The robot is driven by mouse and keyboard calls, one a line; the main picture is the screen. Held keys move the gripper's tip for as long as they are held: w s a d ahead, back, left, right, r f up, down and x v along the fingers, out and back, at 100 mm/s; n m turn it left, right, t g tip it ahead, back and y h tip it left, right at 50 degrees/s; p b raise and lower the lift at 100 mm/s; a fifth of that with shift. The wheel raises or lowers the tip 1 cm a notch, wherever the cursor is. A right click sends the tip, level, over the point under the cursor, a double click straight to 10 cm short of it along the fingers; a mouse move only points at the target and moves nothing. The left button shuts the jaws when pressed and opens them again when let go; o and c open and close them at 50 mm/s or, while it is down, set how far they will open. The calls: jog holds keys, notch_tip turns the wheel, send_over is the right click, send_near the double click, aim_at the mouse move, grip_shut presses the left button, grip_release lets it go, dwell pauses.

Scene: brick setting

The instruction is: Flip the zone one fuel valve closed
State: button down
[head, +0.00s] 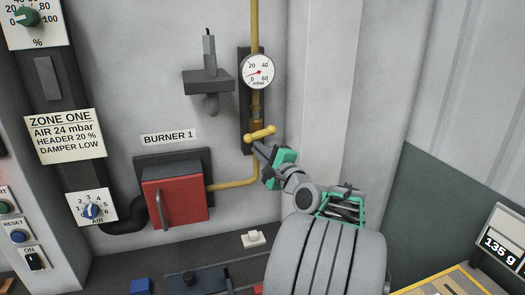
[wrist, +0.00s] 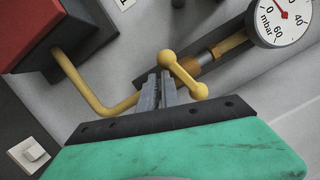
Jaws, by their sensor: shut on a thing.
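The fuel valve handle (head: 262,132) is a yellow bar with ball ends on the yellow pipe below the pressure gauge. It sits roughly crosswise to the vertical pipe, slightly tilted with its right end higher. In the wrist view the handle (wrist: 184,75) lies just beyond and over the fingertips. My gripper (head: 257,148) reaches in from the lower right with its grey fingers at the valve. The fingers (wrist: 161,88) are close together and shut on the valve; the exact contact is partly hidden by the handle and fingers.
The gauge (head: 258,71) is above the valve, its needle low. A red burner box (head: 178,194) labelled BURNER 1 is at left, joined by the yellow pipe (head: 232,185). A dark bracket (head: 209,82) juts out at upper left. A wall corner is close on the right.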

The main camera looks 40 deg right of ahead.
jog(key=shift+w+a, duration=0.2)
jog(key=shift+a, duration=0.25)
jog(key=shift+a+r, duration=0.15)
dwell(0.4)
jog(key=s+a+f+b, duration=0.1)
jog(key=s+f+b, duration=0.5)
jog(key=s, duration=0.4)
dwell(0.3)
